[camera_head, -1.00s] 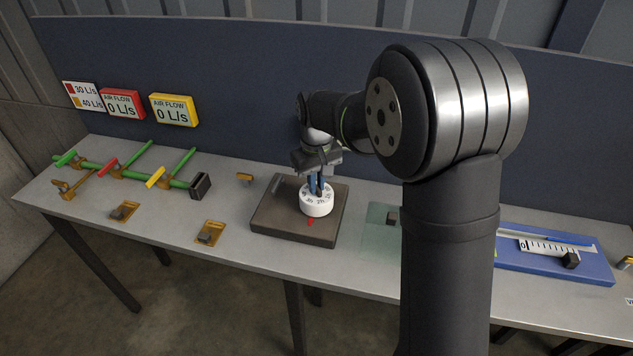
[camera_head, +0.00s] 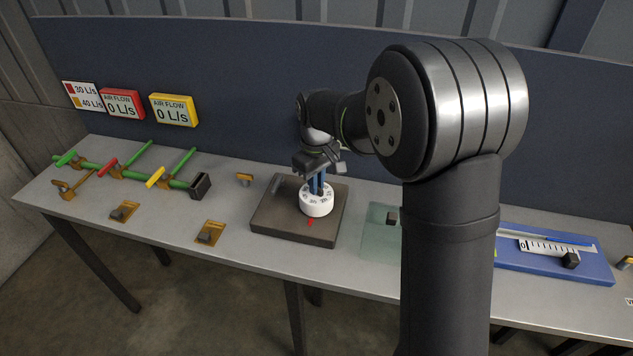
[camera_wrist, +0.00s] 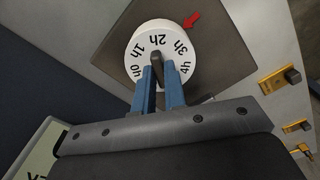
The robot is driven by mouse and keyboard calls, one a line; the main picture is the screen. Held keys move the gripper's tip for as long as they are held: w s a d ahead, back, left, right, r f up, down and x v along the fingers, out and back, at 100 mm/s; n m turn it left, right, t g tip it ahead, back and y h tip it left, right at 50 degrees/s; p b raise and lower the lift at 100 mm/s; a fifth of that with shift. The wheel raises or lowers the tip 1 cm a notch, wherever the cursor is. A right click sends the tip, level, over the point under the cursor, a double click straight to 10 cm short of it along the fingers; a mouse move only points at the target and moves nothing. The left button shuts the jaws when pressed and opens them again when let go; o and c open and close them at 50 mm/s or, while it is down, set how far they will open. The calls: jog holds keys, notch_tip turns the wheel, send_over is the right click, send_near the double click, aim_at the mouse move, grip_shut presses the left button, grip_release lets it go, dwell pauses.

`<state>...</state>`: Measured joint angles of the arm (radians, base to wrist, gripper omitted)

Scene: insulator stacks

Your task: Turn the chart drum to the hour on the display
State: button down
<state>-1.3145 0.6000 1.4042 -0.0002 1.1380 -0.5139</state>
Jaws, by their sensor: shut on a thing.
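The white chart drum (camera_head: 317,205) stands on a dark square base (camera_head: 273,222) at mid-bench, with hour marks around its top. It also shows in the wrist view (camera_wrist: 138,36), with marks from 0h to 4h. A red arrow (camera_wrist: 191,19) lies beside it, pointing between 2h and 3h, nearer 3h; it shows red in the head view (camera_head: 310,222). My gripper (camera_head: 318,188) comes down from above, its blue fingers shut on the dark knob (camera_wrist: 157,65) at the drum's middle. I cannot read any hour display in these views.
Green pipes with coloured levers (camera_head: 130,172) and air flow signs (camera_head: 173,110) are at left. Brass-mounted pieces (camera_head: 210,232) stand left of the base. A pale green plate (camera_head: 378,240) and a blue scale board (camera_head: 555,262) are right, partly behind my arm.

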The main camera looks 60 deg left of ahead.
jog(key=c, duration=1.5)
grip_release()
jog(key=shift+r, duration=0.15)
notch_tip(320, 180, up, 17)
jog(key=shift+r, duration=0.1)
notch_tip(320, 180, down, 18)
jog(key=shift+r, duration=0.25)
jog(key=shift+r, duration=0.1)
